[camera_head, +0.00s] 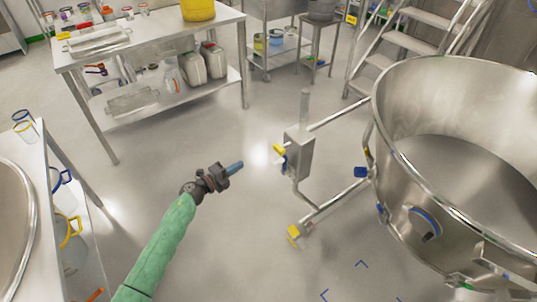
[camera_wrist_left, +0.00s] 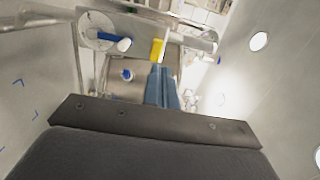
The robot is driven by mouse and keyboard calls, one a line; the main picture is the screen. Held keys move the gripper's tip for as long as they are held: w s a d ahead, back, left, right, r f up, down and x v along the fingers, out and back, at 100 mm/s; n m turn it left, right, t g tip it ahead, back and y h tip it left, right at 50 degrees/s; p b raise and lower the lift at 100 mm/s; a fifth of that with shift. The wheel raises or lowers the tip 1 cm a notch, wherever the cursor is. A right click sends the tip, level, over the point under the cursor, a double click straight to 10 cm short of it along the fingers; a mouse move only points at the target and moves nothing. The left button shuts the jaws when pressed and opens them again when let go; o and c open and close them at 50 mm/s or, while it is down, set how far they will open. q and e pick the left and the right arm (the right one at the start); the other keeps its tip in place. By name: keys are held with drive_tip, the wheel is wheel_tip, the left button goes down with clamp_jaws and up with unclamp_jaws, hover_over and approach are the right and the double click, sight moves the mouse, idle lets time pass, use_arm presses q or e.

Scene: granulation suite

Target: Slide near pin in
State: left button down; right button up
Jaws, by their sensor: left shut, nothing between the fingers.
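A steel box (camera_head: 298,153) stands on the frame of a large steel bowl (camera_head: 410,120). A yellow handle (camera_head: 279,149) and a small blue knob (camera_head: 284,163) stick out of its side facing my left gripper. I cannot tell which part is the near pin. My left gripper (camera_head: 238,165) has its blue fingers together, empty, pointing right toward the box with a gap between. In the left wrist view the shut fingers (camera_wrist_left: 163,88) lie just below the yellow handle (camera_wrist_left: 158,50) in the picture; a blue knob (camera_wrist_left: 127,75) is to their left. My right gripper is not in view.
A yellow-ended foot (camera_head: 294,234) and a blue fitting (camera_head: 361,172) are on the bowl's frame. A bench (camera_head: 150,36) with containers stands at upper left, another table (camera_head: 50,160) at the left edge. The floor between is clear.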

use_arm(q)
drive_tip(key=s+d+m+g+h, duration=0.1)
drive_tip(key=b, duration=0.2)
approach(276, 150)
drive_tip(key=d, duration=0.1)
drive_tip(key=b+x, duration=0.1)
drive_tip(key=x, duration=0.4)
drive_tip(key=shift+w, duration=0.25)
drive_tip(key=shift+w+d, duration=0.2)
drive_tip(key=shift+d, duration=0.1)
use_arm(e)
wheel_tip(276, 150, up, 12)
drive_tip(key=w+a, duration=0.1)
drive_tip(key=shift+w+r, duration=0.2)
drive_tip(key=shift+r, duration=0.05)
use_arm(q)
drive_tip(key=shift+d, duration=0.1)
drive_tip(key=shift+x, duration=1.25)
drive_tip(key=shift+w+d, duration=0.1)
drive_tip(key=shift+w, duration=0.05)
drive_tip(key=shift+r, duration=0.15)
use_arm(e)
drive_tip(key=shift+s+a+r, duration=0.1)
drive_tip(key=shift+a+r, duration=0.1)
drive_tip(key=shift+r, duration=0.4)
